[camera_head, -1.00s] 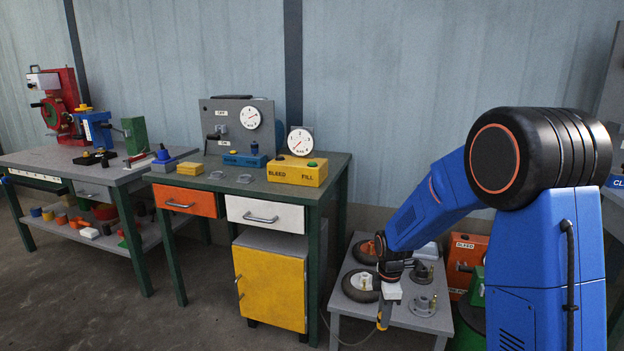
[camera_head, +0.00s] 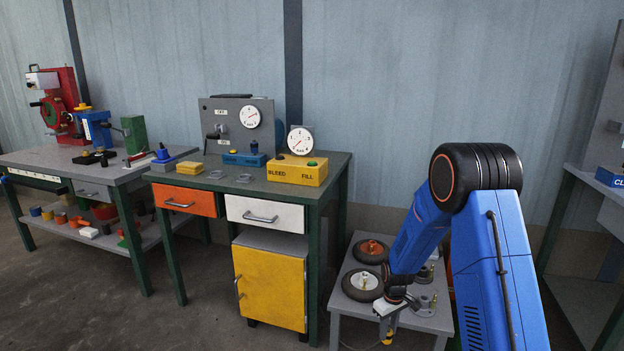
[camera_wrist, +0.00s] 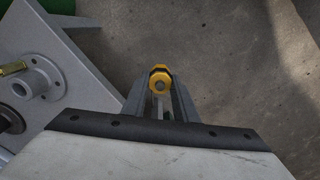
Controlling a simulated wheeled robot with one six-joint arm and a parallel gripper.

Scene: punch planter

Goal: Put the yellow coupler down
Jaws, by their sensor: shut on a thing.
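The yellow coupler (camera_wrist: 161,76) is held between the two grey fingers of my gripper (camera_wrist: 160,92) in the wrist view. It has a dark centre. Bare floor shows behind it there, beyond the edge of the low grey table (camera_wrist: 85,82).
On the low table are an orange-hubbed wheel (camera_head: 371,250), a white-hubbed wheel (camera_head: 362,285) and a grey flange (camera_wrist: 38,85). A workbench with a yellow box (camera_head: 297,170) stands to the left. The floor before the low table is clear.

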